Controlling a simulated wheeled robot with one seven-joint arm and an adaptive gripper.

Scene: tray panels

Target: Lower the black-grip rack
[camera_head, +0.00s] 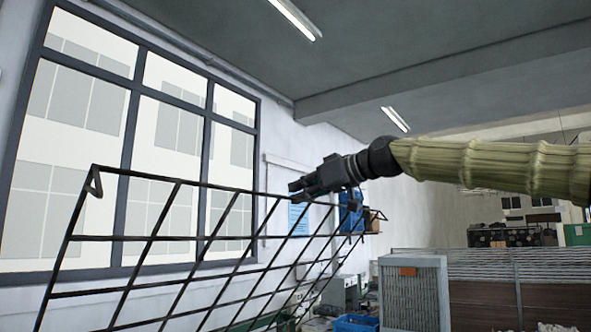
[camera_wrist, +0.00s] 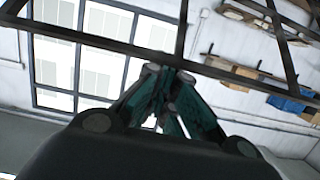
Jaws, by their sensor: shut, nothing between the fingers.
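A black wire rack (camera_head: 190,238) stands raised and tilted across the left and middle of the head view. Its upper edge slopes down from a corner loop at the left towards the right. My gripper (camera_head: 292,190) is at the rack's upper edge, right of its middle. In the wrist view my gripper (camera_wrist: 165,75) has its fingers together, with a dark bar of the rack (camera_wrist: 100,42) running across close to the fingertips. I cannot tell whether they touch it. No separate black grip can be made out on the rack.
A large window (camera_head: 140,130) fills the left wall. A blue bin (camera_head: 355,323) and a grey finned unit (camera_head: 412,290) stand low at the right. Blue and brown boxes (camera_head: 352,215) show behind the rack's right end. The space above the rack is open.

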